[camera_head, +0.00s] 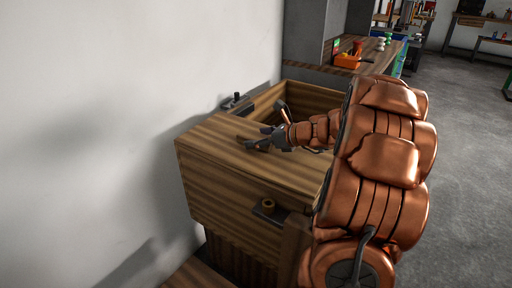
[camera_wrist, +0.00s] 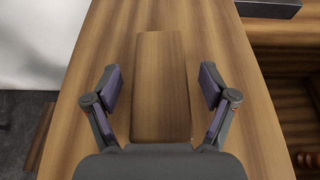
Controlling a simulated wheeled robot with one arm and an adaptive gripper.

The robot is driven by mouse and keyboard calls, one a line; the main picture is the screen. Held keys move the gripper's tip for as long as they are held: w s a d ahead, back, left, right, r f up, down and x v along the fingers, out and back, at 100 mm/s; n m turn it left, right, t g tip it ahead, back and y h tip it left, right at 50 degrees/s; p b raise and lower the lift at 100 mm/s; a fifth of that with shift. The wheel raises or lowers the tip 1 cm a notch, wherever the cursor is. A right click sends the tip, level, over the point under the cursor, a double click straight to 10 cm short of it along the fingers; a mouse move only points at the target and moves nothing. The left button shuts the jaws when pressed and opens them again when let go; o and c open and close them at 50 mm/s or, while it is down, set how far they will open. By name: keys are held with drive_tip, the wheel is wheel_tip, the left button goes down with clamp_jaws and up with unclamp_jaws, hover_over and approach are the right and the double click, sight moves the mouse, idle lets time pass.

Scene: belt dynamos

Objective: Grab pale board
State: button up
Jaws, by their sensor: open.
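A flat rectangular wooden board (camera_wrist: 160,65) lies on the wooden top (camera_wrist: 105,55) in the wrist view. It is brown and slightly darker than the surface around it. My gripper (camera_wrist: 162,88) is open, with one finger on each side of the board. A gap shows between each finger and the board's long edges. The board's near end reaches down to my gripper's palm. In the head view my gripper (camera_head: 256,140) is low over the wooden top (camera_head: 225,160); I cannot make out the board there.
A wooden bin (camera_head: 310,95) opens behind the top. A dark fitting (camera_head: 237,101) sits at its left rim, and another (camera_head: 268,209) at the front. A white wall (camera_head: 120,90) stands close on the left. An orange tool (camera_head: 348,61) lies on the bench behind.

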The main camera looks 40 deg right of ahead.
drive_tip(key=shift+w+a+f, duration=0.2)
drive_tip(key=shift+w+a, duration=0.05)
drive_tip(key=shift+w, duration=0.35)
clamp_jaws()
idle(0.3)
